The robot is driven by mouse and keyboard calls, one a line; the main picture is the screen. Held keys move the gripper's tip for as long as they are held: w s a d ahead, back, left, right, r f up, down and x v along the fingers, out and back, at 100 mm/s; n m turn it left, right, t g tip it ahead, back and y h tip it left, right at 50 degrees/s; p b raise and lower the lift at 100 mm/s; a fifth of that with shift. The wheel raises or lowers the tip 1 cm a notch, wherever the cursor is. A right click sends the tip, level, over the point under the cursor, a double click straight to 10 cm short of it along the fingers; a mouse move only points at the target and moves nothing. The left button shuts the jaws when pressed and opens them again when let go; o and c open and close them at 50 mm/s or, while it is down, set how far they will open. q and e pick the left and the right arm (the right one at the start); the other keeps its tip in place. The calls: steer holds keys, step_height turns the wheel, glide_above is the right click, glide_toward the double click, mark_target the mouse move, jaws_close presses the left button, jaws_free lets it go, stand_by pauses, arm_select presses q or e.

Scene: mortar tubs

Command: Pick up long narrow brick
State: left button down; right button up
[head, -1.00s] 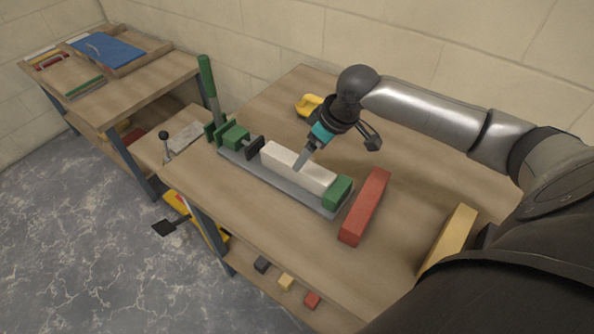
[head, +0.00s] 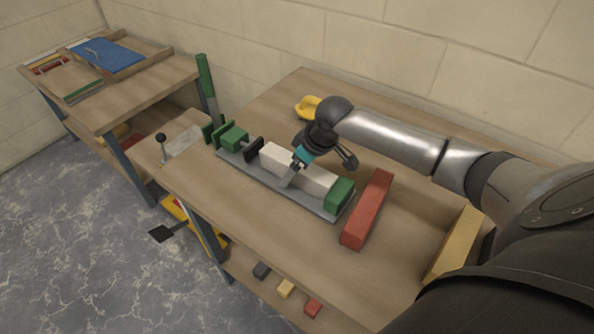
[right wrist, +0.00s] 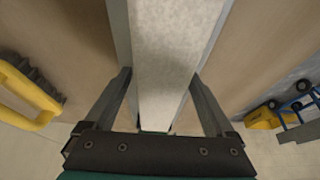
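A long white brick (head: 317,181) lies in a grey clamp tray (head: 262,178) on the workbench, between a dark clamp jaw (head: 255,149) and a green end block (head: 340,193). My right gripper (head: 291,178) is over the middle of this brick, pointing down. In the right wrist view the white brick (right wrist: 176,60) runs between the two open fingers of my gripper (right wrist: 160,78), one on each side. I cannot tell whether either finger touches it. A long red brick (head: 367,210) lies to the right of the tray. My left gripper is not in view.
A yellow brick (head: 453,243) stands near my right arm. A yellow-handled tool (head: 308,108) lies behind the tray. A green lever (head: 206,78) rises at the clamp's left end. Small blocks (head: 286,288) sit on the lower shelf. A second bench (head: 150,85) stands left.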

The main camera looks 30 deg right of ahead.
jaws_close()
stand_by(0.5)
steer(key=shift+w+r, duration=0.1)
steer(key=shift+r, duration=0.1)
stand_by(0.3)
